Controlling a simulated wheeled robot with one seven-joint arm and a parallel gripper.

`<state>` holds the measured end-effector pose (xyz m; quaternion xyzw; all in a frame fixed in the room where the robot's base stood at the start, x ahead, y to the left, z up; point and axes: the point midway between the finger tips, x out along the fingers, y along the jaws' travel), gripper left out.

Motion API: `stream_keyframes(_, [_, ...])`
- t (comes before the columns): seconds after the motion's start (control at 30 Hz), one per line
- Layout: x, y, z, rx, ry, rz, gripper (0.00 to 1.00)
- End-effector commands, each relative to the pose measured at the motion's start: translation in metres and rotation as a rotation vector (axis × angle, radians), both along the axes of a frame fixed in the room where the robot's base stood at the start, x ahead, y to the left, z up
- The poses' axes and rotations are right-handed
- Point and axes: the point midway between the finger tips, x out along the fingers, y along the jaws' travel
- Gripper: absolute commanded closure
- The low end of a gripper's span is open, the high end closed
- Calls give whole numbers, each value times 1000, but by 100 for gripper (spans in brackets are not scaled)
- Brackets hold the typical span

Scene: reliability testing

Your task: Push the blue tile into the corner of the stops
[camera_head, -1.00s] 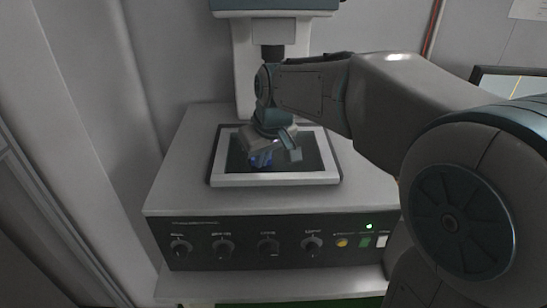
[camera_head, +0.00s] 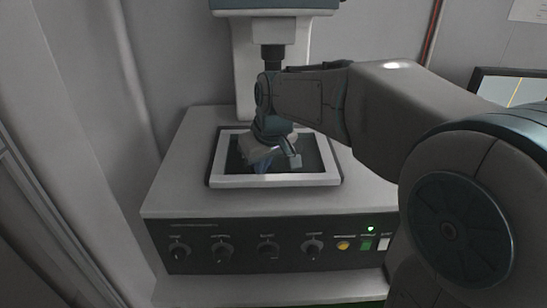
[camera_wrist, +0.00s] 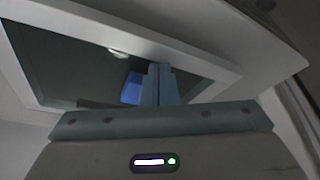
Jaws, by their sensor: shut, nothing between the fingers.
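The blue tile (camera_wrist: 132,88) lies on the dark floor inside a pale raised frame (camera_wrist: 215,77) in the wrist view. It is directly left of my shut fingers, which hide part of it. I cannot tell if they touch. My gripper (camera_wrist: 159,68) is shut and empty, low inside the frame. The frame (camera_head: 275,181) sits on top of the grey machine. I cannot make out separate stops.
The grey machine (camera_head: 175,205) has a front panel with several knobs and lit buttons (camera_head: 366,245). A column with a dark spindle (camera_head: 272,58) rises behind the frame. The right part of the framed area is clear.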

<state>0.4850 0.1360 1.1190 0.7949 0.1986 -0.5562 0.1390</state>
Motion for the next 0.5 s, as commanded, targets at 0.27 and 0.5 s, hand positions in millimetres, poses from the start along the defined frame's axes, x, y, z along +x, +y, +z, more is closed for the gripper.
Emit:
stream_keyframes(0.27, [2, 0, 0, 0, 1, 0, 100])
stream_keyframes(0.5, [11, -1, 1, 0, 0, -1, 100])
